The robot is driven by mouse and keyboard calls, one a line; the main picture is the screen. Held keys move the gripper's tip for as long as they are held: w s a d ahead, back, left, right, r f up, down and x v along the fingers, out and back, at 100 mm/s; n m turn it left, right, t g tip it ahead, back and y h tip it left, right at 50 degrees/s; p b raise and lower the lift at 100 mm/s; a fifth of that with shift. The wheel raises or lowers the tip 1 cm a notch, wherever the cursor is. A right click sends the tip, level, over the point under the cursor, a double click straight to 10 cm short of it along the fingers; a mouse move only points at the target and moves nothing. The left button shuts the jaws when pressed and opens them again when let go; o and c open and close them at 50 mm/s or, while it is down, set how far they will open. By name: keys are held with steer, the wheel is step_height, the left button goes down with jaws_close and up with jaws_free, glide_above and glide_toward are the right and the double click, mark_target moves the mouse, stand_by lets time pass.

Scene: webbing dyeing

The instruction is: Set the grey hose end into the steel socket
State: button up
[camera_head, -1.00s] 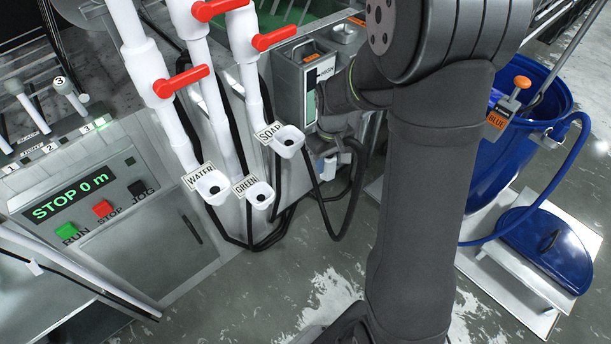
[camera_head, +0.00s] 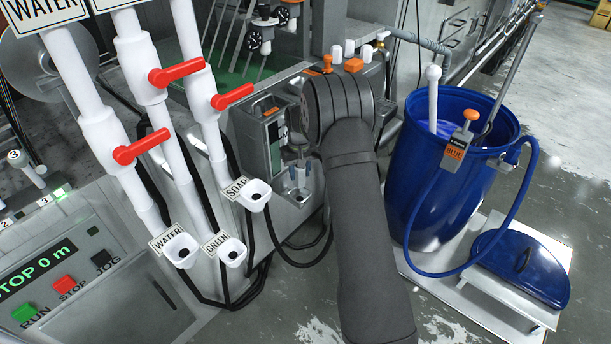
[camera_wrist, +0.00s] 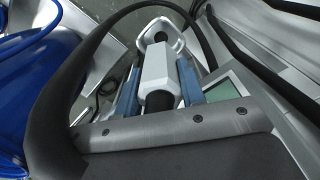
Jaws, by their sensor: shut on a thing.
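In the wrist view, the two blue fingers of my gripper (camera_wrist: 158,82) are shut on the pale grey hose end (camera_wrist: 155,68), one on each side. Black hose shows at its near end. Just beyond its far end is a light metallic rounded piece (camera_wrist: 175,45) with a dark opening, which looks like the steel socket. I cannot tell whether the hose end touches it or is apart. In the head view, my gripper (camera_head: 299,190) shows small below my dark arm, in front of the grey machine. My arm partly hides that area.
White pipes with red valves and small cups, including the SOAP cup (camera_head: 255,196), stand left. A black hose (camera_head: 305,262) loops below my gripper.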

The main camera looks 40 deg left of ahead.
mark_target(299, 185)
steer(key=shift+a+f, duration=0.15)
steer(key=shift+f, duration=3.4)
steer(key=o, duration=1.3)
step_height(299, 185, up, 17)
steer(key=shift+r, duration=0.15)
